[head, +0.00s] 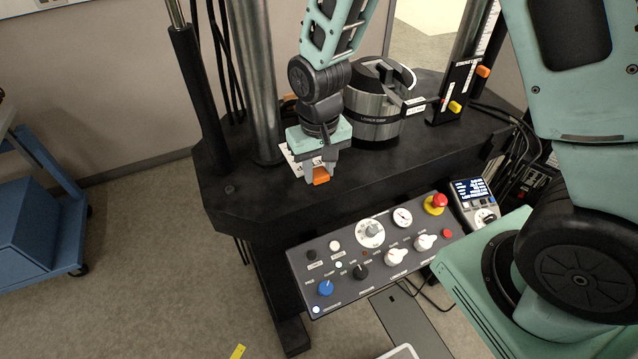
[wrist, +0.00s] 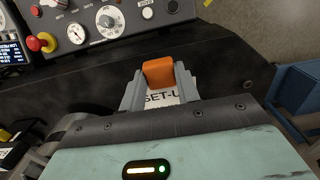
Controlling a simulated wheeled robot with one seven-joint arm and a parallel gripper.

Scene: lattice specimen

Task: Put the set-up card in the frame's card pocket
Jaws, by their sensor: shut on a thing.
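My gripper (head: 319,174) is shut on the orange tab (wrist: 158,72) of the white set-up card (wrist: 168,98). The tab is between the two grey fingers in the wrist view, and part of the lettering "SET-U" shows on the card behind it. In the head view the card (head: 293,160) sticks out to the left of the fingers, largely hidden by my gripper. The card is over the front part of the dark frame base (head: 235,170); I cannot tell how high. I cannot make out the card pocket in either view.
The round metal lower grip (head: 375,125) stands just behind my gripper, with a steel column (head: 257,80) to the left. A control panel (head: 345,285) with knobs and a red stop button (head: 439,200) is in front. A blue cart (head: 40,230) stands at far left.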

